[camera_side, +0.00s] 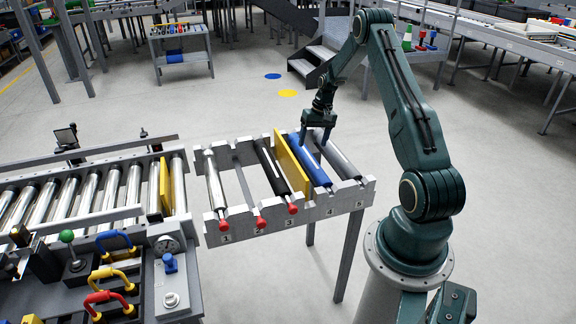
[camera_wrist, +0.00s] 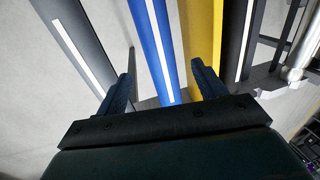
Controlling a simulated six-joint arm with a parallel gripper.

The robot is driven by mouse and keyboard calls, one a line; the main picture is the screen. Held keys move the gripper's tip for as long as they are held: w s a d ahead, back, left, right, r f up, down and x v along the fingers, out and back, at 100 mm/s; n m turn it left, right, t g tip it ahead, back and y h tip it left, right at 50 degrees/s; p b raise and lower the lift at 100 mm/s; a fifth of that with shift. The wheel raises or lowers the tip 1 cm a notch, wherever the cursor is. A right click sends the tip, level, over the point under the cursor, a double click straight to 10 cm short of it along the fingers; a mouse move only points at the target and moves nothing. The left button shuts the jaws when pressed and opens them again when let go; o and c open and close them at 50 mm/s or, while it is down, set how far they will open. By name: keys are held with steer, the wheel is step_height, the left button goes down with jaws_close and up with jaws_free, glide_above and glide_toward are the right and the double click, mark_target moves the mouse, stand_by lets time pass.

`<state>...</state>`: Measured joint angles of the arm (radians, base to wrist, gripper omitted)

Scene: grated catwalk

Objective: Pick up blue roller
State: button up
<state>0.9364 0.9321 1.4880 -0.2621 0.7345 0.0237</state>
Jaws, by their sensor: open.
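The blue roller (camera_side: 310,163) lies in the rack (camera_side: 262,232) near the slot numbered 4, between a yellow plate and a grey roller. My gripper (camera_side: 318,138) is just above the blue roller's far half, pointing down, with its fingers apart. In the wrist view the blue roller (camera_wrist: 154,48) runs between the two fingers of my gripper (camera_wrist: 160,82), with nothing gripped. Whether the fingers reach down beside the roller is hard to tell.
The yellow plate (camera_side: 291,165) stands close left of the blue roller, with a black roller (camera_side: 271,166) beyond. The grey roller (camera_side: 339,160) lies to the right. A silver roller (camera_side: 214,180) is in slot 1. A roller conveyor (camera_side: 90,190) stands at left.

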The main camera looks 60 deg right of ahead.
mark_target(310, 154)
steer(key=shift+w+a+f, duration=0.1)
steer(key=shift+f, duration=0.6)
steer(key=shift+w+a+f, duration=0.1)
steer(key=shift+f, duration=0.55)
steer(key=shift+w+a+f, duration=0.15)
steer(key=shift+w+f, duration=0.05)
steer(key=shift+f, duration=1.1)
steer(key=shift+w+a+f, duration=0.1)
steer(key=shift+w+f, duration=0.05)
steer(key=shift+f, duration=1.1)
steer(key=c, duration=1.5)
steer(key=shift+r, duration=0.2)
step_height(310, 154, up, 20)
steer(key=shift+f, duration=0.1)
